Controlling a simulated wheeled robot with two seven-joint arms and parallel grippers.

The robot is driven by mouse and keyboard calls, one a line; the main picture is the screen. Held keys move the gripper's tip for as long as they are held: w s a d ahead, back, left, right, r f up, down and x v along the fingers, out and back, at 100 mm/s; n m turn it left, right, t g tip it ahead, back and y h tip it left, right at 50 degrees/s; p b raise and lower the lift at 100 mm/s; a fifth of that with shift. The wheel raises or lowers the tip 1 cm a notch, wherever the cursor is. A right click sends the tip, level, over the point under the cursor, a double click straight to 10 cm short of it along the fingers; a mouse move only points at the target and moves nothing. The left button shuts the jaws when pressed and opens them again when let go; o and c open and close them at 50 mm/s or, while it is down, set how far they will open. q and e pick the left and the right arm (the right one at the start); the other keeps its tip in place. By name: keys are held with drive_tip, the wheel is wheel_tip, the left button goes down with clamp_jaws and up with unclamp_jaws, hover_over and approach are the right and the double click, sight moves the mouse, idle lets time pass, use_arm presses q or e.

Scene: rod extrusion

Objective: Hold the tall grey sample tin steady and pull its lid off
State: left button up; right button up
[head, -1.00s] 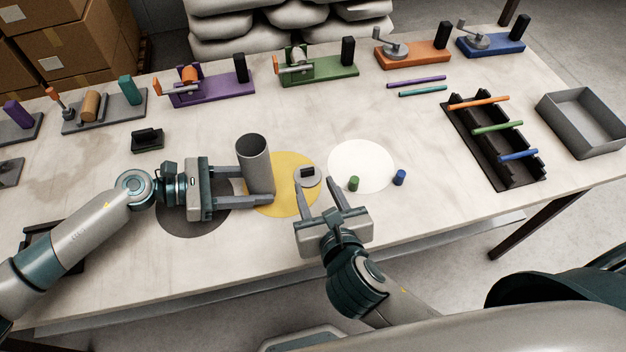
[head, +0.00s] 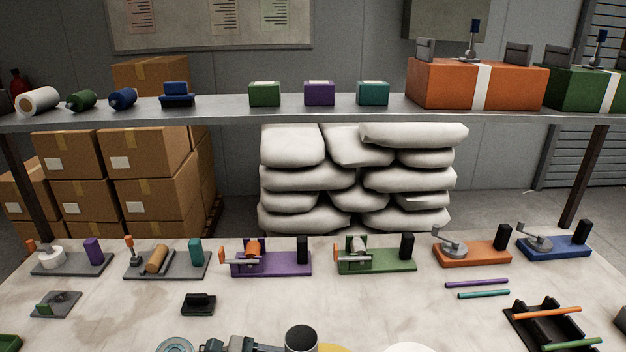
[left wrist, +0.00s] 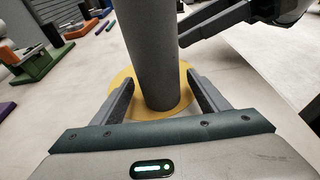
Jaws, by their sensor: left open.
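The tall grey tin (left wrist: 150,50) stands upright on a yellow disc (left wrist: 182,104) in the left wrist view. Only its round top end (head: 301,338) shows at the bottom edge of the head view. My left gripper (left wrist: 161,80) is open, its two fingers on either side of the tin with gaps visible. The lid does not show now.
Purple (head: 271,264) and green (head: 376,262) fixtures stand in a row across the table's back. A small black block (head: 198,304) lies left of the tin. A dark rack (head: 545,325) holds rods at the right. A loaded shelf (head: 330,114) runs behind.

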use_arm(q)
drive_tip(key=shift+a, duration=0.1)
drive_tip(key=v, duration=1.2)
drive_tip(key=shift+r, duration=0.1)
use_arm(e)
drive_tip(key=shift+r, duration=0.1)
